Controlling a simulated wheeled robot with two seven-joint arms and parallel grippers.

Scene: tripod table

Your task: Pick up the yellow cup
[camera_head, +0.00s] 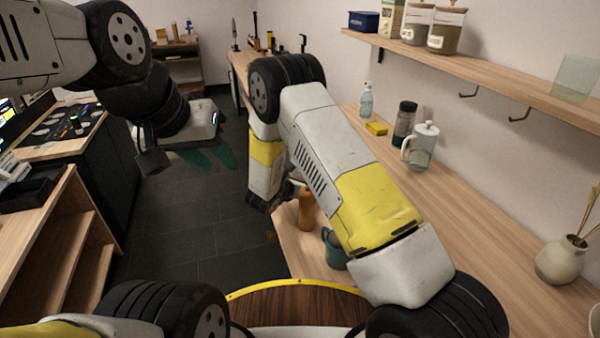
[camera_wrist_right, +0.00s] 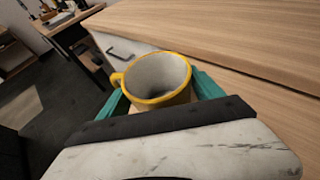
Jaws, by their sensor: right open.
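The yellow cup (camera_wrist_right: 153,90) has a pale inside and shows in the right wrist view, with its handle toward the left. My right gripper (camera_wrist_right: 162,92) is open, with one teal finger on each side of the cup. I cannot tell whether either finger touches it. In the head view my right arm hides its gripper, and I cannot make out the cup clearly. My left gripper (camera_head: 207,158) is at the upper left of the head view, over the dark floor, with its teal fingers apart and nothing between them.
A teal mug (camera_head: 334,251) and a brown bottle-shaped object (camera_head: 306,210) stand on the wooden counter (camera_head: 440,210) beside my right arm. A white jug (camera_head: 421,147), a dark tumbler (camera_head: 404,123) and a yellow block (camera_head: 376,128) stand farther back. A shelf (camera_head: 480,65) overhangs the counter.

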